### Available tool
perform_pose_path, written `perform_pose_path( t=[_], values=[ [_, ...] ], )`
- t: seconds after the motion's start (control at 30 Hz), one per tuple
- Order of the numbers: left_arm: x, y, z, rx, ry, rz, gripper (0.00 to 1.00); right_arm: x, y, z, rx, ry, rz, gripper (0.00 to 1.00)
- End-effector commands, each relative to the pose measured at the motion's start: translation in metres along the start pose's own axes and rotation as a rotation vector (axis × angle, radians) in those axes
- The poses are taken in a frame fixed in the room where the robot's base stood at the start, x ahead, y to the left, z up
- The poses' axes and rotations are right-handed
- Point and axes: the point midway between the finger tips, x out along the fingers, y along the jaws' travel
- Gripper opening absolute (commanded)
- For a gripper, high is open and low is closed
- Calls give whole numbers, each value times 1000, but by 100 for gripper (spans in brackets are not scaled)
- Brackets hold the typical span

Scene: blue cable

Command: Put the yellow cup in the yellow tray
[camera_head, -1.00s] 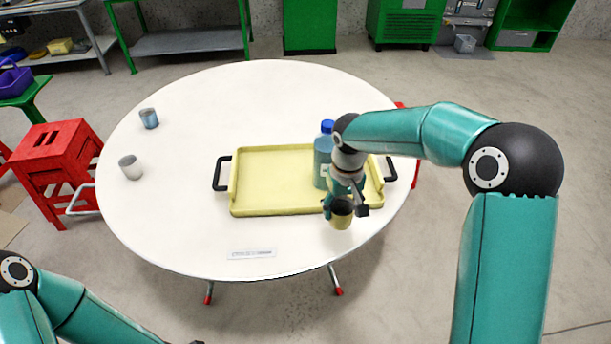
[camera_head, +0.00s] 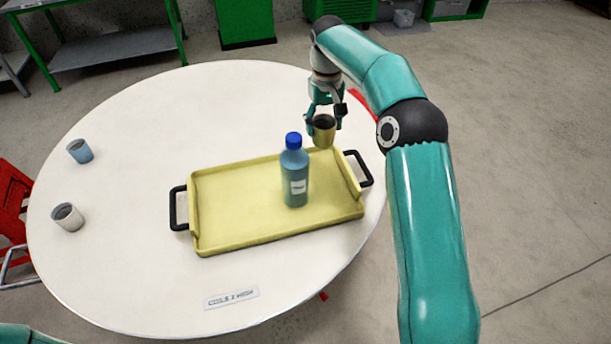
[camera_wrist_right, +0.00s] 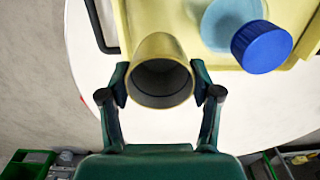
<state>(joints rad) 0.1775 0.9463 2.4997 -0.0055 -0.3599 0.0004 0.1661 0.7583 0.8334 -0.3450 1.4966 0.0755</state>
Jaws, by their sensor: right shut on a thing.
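The yellow cup (camera_head: 324,136) is upright between the fingers of my right gripper (camera_head: 325,112), which is shut on it. In the head view the cup shows just beyond the far right part of the yellow tray (camera_head: 235,212); I cannot tell its exact height. In the right wrist view the cup (camera_wrist_right: 160,50) shows its dark open mouth, with a finger of the gripper (camera_wrist_right: 165,93) on each side. The tray (camera_wrist_right: 135,12) lies behind it there. My left gripper is out of view.
A blue bottle (camera_head: 295,180) with a blue cap stands in the tray, right of its middle. A blue cup (camera_head: 80,152) and a whitish cup (camera_head: 68,217) stand at the left of the round white table (camera_head: 130,170). A label (camera_head: 231,298) lies near the front. The tray's left half is empty.

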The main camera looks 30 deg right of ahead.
Motion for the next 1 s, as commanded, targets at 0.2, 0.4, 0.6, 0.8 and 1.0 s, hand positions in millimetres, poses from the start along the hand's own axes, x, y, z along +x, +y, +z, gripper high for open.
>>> perform_pose_path(
  t=[0.2, 0.4, 0.6, 0.8, 1.0],
  values=[
    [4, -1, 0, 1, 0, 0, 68, 60, 14, 6, 23, -3, 1, 26],
    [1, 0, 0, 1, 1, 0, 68, 105, 15, 6, 25, -1, 0, 26],
    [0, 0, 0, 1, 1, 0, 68, 124, 15, 5, 25, 2, 1, 26],
    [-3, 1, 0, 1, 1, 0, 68, 146, 15, 6, 25, -2, 1, 26],
    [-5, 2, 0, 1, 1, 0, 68, 166, 15, 5, 25, 2, 0, 26]
  ],
)
